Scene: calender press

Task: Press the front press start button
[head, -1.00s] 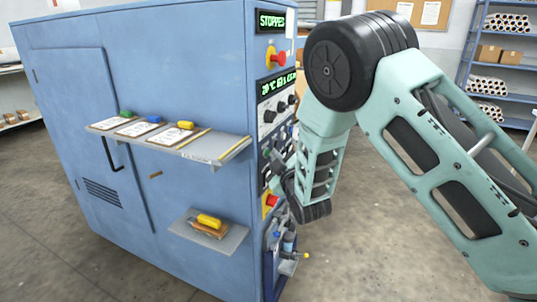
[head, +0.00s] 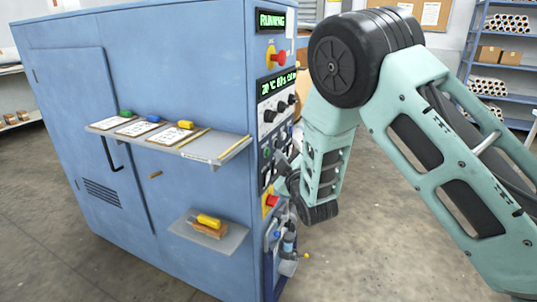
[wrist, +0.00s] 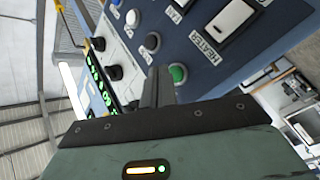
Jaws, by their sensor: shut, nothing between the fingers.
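The blue press cabinet (head: 200,60) has a control panel on its right face. Its top display (head: 271,20) reads RUNNING in green. A round green button (wrist: 177,74) shows in the wrist view just right of my fingertips; I cannot read a label for it. A small green spot on the panel (head: 266,153) also shows in the head view. My gripper (wrist: 158,74) is shut and empty, its fingers pointing at the panel beside the green button. I cannot tell whether they touch the panel. In the head view the fingertips are small, at the panel's edge.
A red knob on yellow (head: 276,57) sits under the top display, and a red and yellow control (head: 270,202) sits lower down. A white rocker switch (wrist: 235,17) marked HEATER is near the green button. Shelves (head: 200,146) stick out from the cabinet's left face. The floor is open.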

